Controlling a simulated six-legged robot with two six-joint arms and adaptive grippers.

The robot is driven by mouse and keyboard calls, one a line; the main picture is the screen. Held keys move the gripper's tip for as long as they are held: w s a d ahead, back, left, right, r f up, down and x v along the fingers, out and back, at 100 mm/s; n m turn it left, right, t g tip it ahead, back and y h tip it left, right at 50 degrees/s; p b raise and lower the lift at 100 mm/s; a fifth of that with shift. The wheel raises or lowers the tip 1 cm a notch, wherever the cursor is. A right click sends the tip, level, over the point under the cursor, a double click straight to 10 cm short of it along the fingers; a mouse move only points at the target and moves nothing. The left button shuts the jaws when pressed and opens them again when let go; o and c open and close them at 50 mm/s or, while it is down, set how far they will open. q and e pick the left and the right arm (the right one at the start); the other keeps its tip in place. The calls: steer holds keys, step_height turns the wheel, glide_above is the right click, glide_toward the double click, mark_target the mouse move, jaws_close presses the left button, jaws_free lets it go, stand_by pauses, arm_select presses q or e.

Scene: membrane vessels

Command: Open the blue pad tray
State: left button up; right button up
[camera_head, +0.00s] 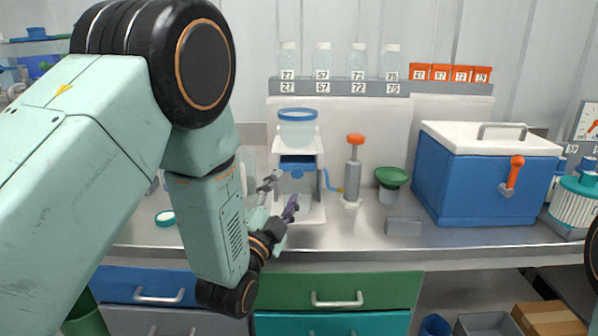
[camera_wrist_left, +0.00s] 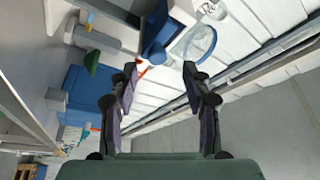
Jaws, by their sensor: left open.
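A white stand (camera_head: 308,208) on the bench holds a clear bowl with a blue rim (camera_head: 298,128) on top and a blue tray-like part (camera_head: 297,162) below it. This part looks shut into the stand, and my gripper hides some of it. A blue drawer (camera_head: 125,284) with a metal handle sits under the bench at left and looks shut. My left gripper (camera_head: 281,195) is open and empty in front of the stand. Its spread fingers (camera_wrist_left: 160,75) also show in the left wrist view, with the blue-rimmed bowl (camera_wrist_left: 200,43) beyond them. My right gripper is out of view.
An orange-topped pump (camera_head: 353,170), a green funnel (camera_head: 392,178) and a grey block (camera_head: 403,226) stand right of the stand. A blue cooler (camera_head: 470,190) with a white lid is farther right. Bottles line the shelf (camera_head: 400,88) behind. The bench front is mostly clear.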

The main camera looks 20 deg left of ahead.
mark_target(296, 173)
arm_select(q)
steer(key=x, duration=0.5)
steer(key=shift+w+d+f, duration=0.1)
steer(key=shift+w+d, duration=0.15)
steer(key=shift+w+a, duration=0.1)
steer(key=shift+w, duration=0.25)
steer(key=shift+w+r, duration=0.2)
steer(key=shift+w+d+r, duration=0.1)
steer(key=shift+w+d, duration=0.1)
steer(key=shift+d, duration=0.1)
steer(key=shift+w, duration=0.1)
steer(key=shift+a, duration=0.2)
steer(key=c, duration=0.3)
steer(key=shift+d, duration=0.15)
steer(key=c, duration=0.4)
steer(key=shift+r, duration=0.1)
jaws_close()
